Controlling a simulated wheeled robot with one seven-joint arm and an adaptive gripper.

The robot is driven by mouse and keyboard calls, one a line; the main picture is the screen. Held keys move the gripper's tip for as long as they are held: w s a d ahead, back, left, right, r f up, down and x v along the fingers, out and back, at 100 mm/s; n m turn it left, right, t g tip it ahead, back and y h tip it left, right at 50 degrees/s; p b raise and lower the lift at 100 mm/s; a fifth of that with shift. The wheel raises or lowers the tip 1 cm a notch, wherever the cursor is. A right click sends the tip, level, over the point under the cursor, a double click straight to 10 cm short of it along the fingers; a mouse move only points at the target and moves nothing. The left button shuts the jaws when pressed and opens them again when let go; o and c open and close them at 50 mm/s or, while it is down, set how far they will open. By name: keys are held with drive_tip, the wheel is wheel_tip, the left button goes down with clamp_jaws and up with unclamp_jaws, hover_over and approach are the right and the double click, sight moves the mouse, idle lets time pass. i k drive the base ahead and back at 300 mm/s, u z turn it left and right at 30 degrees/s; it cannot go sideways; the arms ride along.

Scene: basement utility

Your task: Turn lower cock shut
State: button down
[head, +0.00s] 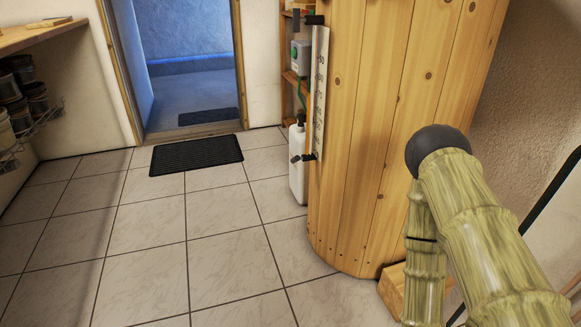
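A tall wood-planked tank (375,130) stands right of centre in the head view. A pale gauge strip with scale marks (319,90) runs up its left side. A small dark fitting, seemingly the lower cock (308,157), sits at the strip's bottom end. Its handle is too small and edge-on for me to tell its position. A black upper fitting (314,20) is at the strip's top. My bamboo-patterned arm is at the right, in front of the tank, apart from the lower fitting. My gripper does not show.
A white jug (298,165) stands on the floor behind the gauge, near a shelf with a grey-green box (300,57). A black mat (196,155) lies before the open doorway. Cans sit on a wire rack (40,130) at left. The tiled floor left of the tank is clear.

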sight(296, 158)
drive_tip(key=u, duration=0.45)
drive_tip(key=k, duration=0.55)
drive_tip(key=u, duration=1)
drive_tip(key=i, duration=1.35)
drive_tip(key=z, duration=0.5)
